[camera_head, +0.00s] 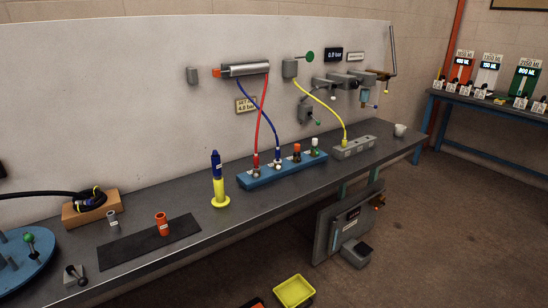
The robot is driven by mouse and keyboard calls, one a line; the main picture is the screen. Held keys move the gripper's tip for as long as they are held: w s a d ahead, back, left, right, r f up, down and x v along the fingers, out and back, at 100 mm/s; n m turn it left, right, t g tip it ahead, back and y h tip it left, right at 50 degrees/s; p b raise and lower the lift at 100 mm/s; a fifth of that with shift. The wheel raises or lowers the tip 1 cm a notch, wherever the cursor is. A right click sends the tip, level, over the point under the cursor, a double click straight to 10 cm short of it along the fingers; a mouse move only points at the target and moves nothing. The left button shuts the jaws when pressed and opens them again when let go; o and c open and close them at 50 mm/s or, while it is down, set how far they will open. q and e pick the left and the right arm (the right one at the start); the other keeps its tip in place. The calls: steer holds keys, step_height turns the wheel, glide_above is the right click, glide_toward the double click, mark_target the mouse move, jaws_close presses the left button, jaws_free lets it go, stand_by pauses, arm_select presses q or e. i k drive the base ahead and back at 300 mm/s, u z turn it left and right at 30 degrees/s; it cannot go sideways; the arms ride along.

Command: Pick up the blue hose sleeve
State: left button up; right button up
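A blue sleeve-like piece (216,165) with a pale label stands upright at the top of a yellow post (219,190) with a round yellow foot, near the middle of the bench. I cannot tell whether it fits around the post or rests on it. An orange sleeve (162,223) with a pale label stands upright on a black mat (135,250) to its left. A smaller grey sleeve (113,219) stands near the mat's back left edge. Neither of my grippers is in view.
A blue manifold (254,179) with red and blue hoses stands right of the post. A wooden block (75,215) with a black hose and a blue round fixture (20,268) are at left. A yellow bin (294,291) is below the bench. The bench front by the post is clear.

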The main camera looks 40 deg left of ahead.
mark_target(217, 166)
steer(key=z, duration=0.05)
steer(key=i, duration=0.9)
steer(key=u, duration=0.4)
